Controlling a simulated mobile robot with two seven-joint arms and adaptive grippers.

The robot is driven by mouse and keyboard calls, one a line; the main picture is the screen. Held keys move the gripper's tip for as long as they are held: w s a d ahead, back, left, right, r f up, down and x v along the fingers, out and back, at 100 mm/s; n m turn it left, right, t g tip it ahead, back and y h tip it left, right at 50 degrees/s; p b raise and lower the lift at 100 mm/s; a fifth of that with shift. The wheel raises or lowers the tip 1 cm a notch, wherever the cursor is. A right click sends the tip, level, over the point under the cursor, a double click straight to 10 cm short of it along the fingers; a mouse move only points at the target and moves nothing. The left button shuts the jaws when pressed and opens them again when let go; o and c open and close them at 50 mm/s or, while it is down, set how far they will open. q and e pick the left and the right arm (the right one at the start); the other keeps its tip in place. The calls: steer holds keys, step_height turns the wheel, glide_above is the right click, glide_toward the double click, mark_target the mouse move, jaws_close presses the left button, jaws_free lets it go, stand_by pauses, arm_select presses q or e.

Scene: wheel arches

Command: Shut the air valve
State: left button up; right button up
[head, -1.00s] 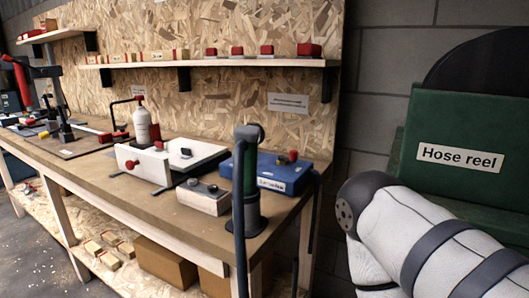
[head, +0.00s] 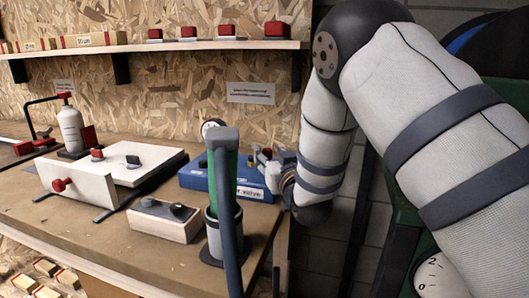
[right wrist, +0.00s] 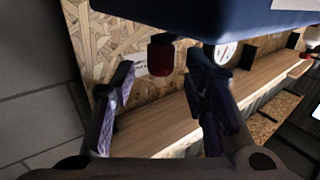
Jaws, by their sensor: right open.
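The blue box (head: 208,176) with a white label stands on the bench, partly behind a green upright cylinder. In the right wrist view the blue box (right wrist: 220,18) fills the top edge. A red knob (right wrist: 161,57) on a dark stem projects from it and looks like the valve handle. My left gripper is not in view.
A green cylinder (head: 222,186) with a dark upright bar stands in front of the box. A round white gauge (head: 212,128) shows behind it. A wooden block (head: 165,219) and a white-fronted fixture (head: 78,184) are to the left. A shelf (head: 200,46) runs above.

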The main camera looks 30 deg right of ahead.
mark_target(269, 149)
steer(key=shift+x, duration=0.85)
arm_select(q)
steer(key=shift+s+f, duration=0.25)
arm_select(e)
steer(key=shift+w+d+r, duration=0.1)
steer(key=shift+w+d, duration=0.05)
steer(key=shift+w, duration=0.4)
jaws_close()
steer(key=shift+d+r+n+y, duration=0.1)
steer(key=shift+r+n+y, duration=0.15)
steer(key=shift+y, duration=0.25)
steer(key=shift+d+n+y+p, duration=0.15)
steer(key=shift+n+y+p, duration=0.3)
steer(key=shift+y, duration=0.15)
steer(key=shift+w+d+n+t+y, duration=0.15)
steer(key=shift+n+t+y, duration=0.15)
steer(key=shift+y, duration=0.2)
steer(key=shift+f+y, duration=0.25)
steer(key=shift+y, duration=0.05)
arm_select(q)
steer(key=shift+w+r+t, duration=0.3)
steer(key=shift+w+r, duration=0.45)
arm_select(e)
steer(key=shift+n, duration=0.3)
